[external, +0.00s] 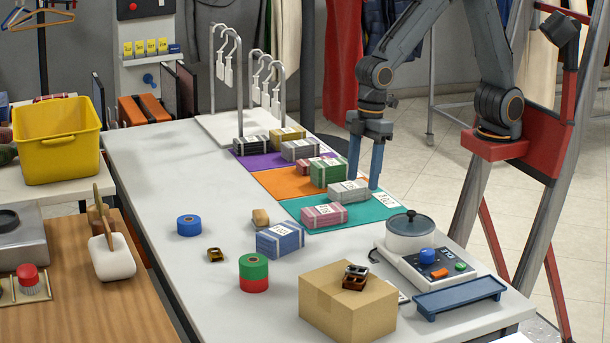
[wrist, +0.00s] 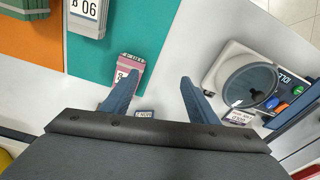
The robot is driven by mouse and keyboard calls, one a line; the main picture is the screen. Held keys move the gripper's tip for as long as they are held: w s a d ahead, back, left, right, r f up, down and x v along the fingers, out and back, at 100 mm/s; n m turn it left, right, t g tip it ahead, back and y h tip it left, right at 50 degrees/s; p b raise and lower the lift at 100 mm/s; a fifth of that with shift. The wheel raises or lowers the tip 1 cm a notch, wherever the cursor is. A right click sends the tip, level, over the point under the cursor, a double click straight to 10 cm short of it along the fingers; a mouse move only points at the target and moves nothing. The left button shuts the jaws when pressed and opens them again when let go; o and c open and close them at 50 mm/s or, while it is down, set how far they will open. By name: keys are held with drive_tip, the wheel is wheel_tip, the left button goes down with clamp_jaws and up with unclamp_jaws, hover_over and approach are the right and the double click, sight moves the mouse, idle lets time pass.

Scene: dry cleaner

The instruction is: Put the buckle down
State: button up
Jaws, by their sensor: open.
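A small brass-coloured buckle (external: 215,255) lies on the white table, left of the blue-banded bundle. Another small dark brown, buckle-like piece (external: 353,283) lies on top of the cardboard box (external: 345,312), with a greyer piece (external: 357,270) against it. My gripper (external: 365,172) is above the teal mat's far side, near the grey bundle, well away from these pieces. In the wrist view my gripper (wrist: 158,98) has its fingers spread apart with nothing held between them. No buckle shows in the wrist view.
Banded bundles lie on purple, orange and teal mats (external: 385,205). A blue-banded bundle (external: 280,239), blue roll (external: 189,225) and green-and-red roll (external: 254,272) stand nearer. A scale with a round pot (external: 410,235) and blue tray (external: 459,297) are at right. The table's left part is clear.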

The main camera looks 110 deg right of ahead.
drive_tip(key=s+d+f+m, duration=0.1)
drive_tip(key=s+d, duration=0.3)
drive_tip(key=s, duration=0.5)
drive_tip(key=s+d+f+m+g, duration=0.1)
drive_tip(key=s+d+f, duration=0.3)
drive_tip(key=s, duration=0.6)
drive_tip(key=shift+s+d+f+m, duration=0.2)
drive_tip(key=shift+d+f+m, duration=0.1)
drive_tip(key=shift+d, duration=0.35)
